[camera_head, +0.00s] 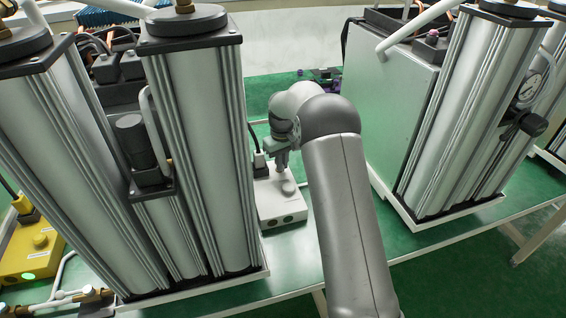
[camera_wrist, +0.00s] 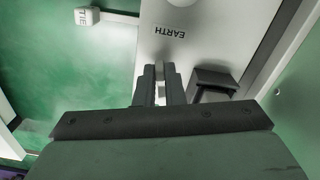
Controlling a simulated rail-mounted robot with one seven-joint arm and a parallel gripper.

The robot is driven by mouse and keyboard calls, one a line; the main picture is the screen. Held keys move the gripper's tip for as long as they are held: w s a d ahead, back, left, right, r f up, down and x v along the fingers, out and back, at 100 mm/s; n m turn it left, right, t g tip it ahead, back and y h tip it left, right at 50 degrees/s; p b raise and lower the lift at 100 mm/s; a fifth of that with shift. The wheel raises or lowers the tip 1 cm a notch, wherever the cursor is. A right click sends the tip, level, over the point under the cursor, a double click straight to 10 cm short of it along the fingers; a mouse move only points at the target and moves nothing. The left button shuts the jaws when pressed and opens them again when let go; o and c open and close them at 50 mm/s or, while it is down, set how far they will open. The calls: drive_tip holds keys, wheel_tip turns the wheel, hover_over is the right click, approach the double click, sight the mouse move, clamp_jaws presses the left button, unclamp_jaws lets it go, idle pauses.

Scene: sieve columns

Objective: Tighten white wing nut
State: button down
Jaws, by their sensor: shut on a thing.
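A white box (camera_head: 280,212) stands on the green bench between the metal columns. In the wrist view the same box (camera_wrist: 203,30) shows the word EARTH on its top face. My gripper (camera_wrist: 161,84) is over this face, its two dark fingers shut on a small white piece (camera_wrist: 161,92). This appears to be the white wing nut, and most of it is hidden by the fingers. In the head view my gripper (camera_head: 282,160) points down at the box from above. The wing nut cannot be made out clearly there.
A black plug (camera_wrist: 213,82) stands close to the right of my fingers. A white block marked TIE (camera_wrist: 88,16) lies at the upper left. Tall metal columns (camera_head: 205,150) stand left of the box, and a large cabinet (camera_head: 390,110) stands right.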

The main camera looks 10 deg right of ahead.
drive_tip(key=shift+a+m, duration=0.15)
drive_tip(key=shift+m, duration=0.85)
drive_tip(key=c, duration=1.5)
unclamp_jaws()
drive_tip(key=shift+r, duration=0.1)
wheel_tip(320, 180, up, 17)
drive_tip(key=shift+r, duration=0.2)
